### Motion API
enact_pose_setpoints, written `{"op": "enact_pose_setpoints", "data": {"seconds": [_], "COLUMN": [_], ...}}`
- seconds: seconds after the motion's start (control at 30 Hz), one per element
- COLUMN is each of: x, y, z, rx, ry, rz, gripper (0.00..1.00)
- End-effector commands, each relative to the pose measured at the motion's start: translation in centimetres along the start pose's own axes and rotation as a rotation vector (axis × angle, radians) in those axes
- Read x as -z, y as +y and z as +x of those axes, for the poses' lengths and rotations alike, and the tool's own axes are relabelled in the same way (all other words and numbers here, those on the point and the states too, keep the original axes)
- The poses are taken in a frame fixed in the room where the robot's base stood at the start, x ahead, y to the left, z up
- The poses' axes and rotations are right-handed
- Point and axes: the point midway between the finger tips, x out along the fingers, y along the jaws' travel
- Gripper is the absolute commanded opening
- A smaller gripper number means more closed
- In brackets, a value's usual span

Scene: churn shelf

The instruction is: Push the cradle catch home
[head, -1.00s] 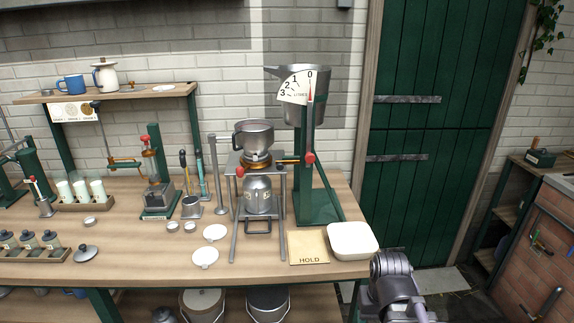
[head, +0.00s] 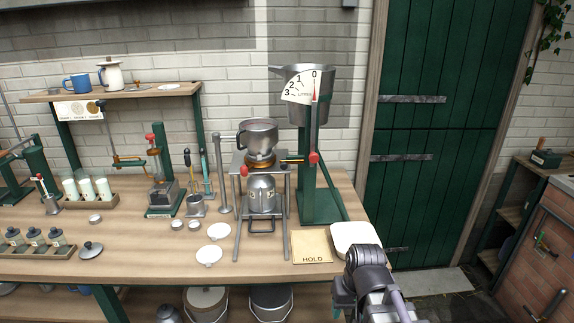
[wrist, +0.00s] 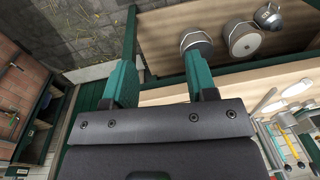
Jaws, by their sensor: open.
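A metal stand (head: 237,213) on the bench holds a silver churn (head: 262,194) low between its legs, with a wide pan (head: 258,135) on top. A red knob (head: 244,171) sits at the stand's left front. An orange-and-black lever (head: 291,161) reaches right from the stand towards another red knob (head: 314,157). I cannot tell which part is the cradle catch. My gripper (wrist: 160,83) is open and empty in the wrist view, its green fingers apart. In the head view my arm is at the bench's front right, well away from the stand.
A white tray (head: 355,236) and a HOLD plate (head: 312,246) lie at the front right. White discs (head: 209,254) lie front left of the stand. Pails (wrist: 242,41) stand on the lower shelf.

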Motion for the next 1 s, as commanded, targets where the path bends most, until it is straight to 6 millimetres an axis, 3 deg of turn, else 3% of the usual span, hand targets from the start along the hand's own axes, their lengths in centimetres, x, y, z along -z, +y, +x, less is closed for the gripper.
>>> {"op": "enact_pose_setpoints", "data": {"seconds": [0.03,0.07,0.17,0.2,0.27,0.3,0.37,0.43,0.5,0.57,0.63,0.83,1.0], "x": [3.4,5.3,12.4,15.4,19.7,22.4,26.0,29.1,30.3,30.4,30.4,30.7,33.1], "y": [-3.6,-6.2,-15.3,-18.7,-22.4,-23.9,-23.9,-21.4,-18.4,-16.5,-15.6,-15.6,-15.7], "z": [-0.2,-0.4,-2.9,-4.7,-8.1,-10.3,-13.2,-15.0,-15.6,-15.7,-15.7,-15.7,-15.6], "rx": [0.094,0.173,0.523,0.701,0.984,1.179,1.458,1.731,1.937,2.056,2.122,2.135,2.134], "ry": [0.067,0.124,0.312,0.367,0.408,0.404,0.356,0.272,0.185,0.127,0.095,0.068,0.070], "rz": [-0.007,0.018,0.246,0.400,0.683,0.904,1.260,1.652,1.957,2.124,2.198,2.210,2.208], "gripper": [0.52,0.52,0.52,0.52,0.52,0.52,0.52,0.52,0.52,0.52,0.52,0.52,0.52]}}
